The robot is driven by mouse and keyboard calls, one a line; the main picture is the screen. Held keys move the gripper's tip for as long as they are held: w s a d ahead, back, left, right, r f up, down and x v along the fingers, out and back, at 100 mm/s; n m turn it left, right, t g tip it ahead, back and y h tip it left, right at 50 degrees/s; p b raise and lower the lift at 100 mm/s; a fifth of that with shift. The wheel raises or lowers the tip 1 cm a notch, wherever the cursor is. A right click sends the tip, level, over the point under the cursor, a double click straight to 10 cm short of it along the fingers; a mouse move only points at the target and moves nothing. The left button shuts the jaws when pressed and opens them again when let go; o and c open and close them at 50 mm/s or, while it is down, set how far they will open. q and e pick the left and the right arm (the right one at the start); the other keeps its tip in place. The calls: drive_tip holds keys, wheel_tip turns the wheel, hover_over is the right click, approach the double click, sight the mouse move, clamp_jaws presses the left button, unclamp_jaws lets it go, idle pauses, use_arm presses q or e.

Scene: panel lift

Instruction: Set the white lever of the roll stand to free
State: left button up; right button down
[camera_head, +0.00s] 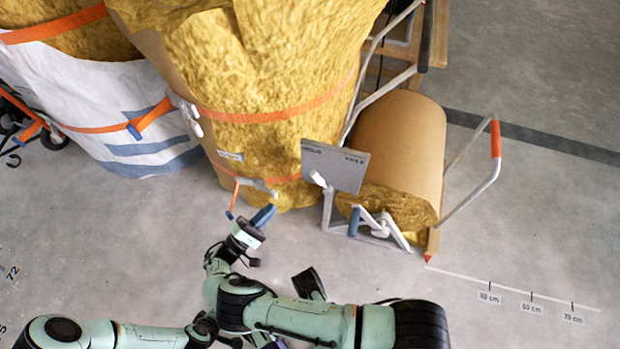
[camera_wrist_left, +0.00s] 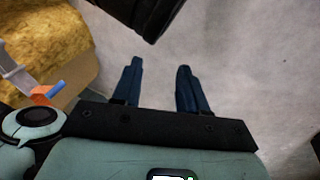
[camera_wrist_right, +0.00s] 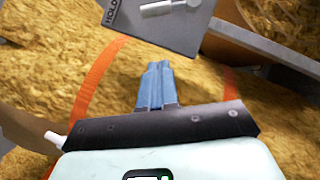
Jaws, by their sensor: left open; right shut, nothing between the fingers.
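The roll stand (camera_head: 335,215) holds a brown roll (camera_head: 400,140) of yellow wool at the centre right. On its upright grey plate (camera_head: 335,165) sits the white lever (camera_head: 318,179), at the plate's lower left. In the right wrist view the lever (camera_wrist_right: 162,8) lies at the top, its free end towards the printed word HOLD; the rest of the plate's print is cut off. My right gripper (camera_head: 265,214) is shut and empty, left of and below the lever and apart from it. My left gripper (camera_wrist_left: 157,72) is open and empty over the floor; I cannot make it out in the head view.
Large yellow wool bales (camera_head: 260,70) with orange straps stand behind and left of the stand. A crank with a blue handle (camera_head: 353,221) sticks out at the stand's front. A tubular bar with an orange grip (camera_head: 495,138) is at its right. Floor at the right is clear.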

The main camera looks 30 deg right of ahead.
sight(319, 181)
idle(0.4)
use_arm(q)
drive_tip(key=shift+g+h, duration=0.4)
drive_tip(key=shift+g, duration=0.3)
drive_tip(key=s+r+p, duration=0.1)
drive_tip(key=s+d+r, duration=0.1)
drive_tip(key=s+d+p, duration=0.1)
drive_tip(key=s, duration=0.1)
drive_tip(key=shift+s+d+r+p, duration=0.1)
drive_tip(key=shift+d+r+p, duration=0.05)
drive_tip(key=shift+r+p, duration=0.25)
use_arm(e)
drive_tip(key=s+r+x, duration=0.1)
drive_tip(key=s+x, duration=0.1)
drive_tip(key=x, duration=1.1)
drive_tip(key=shift+s+r, duration=0.15)
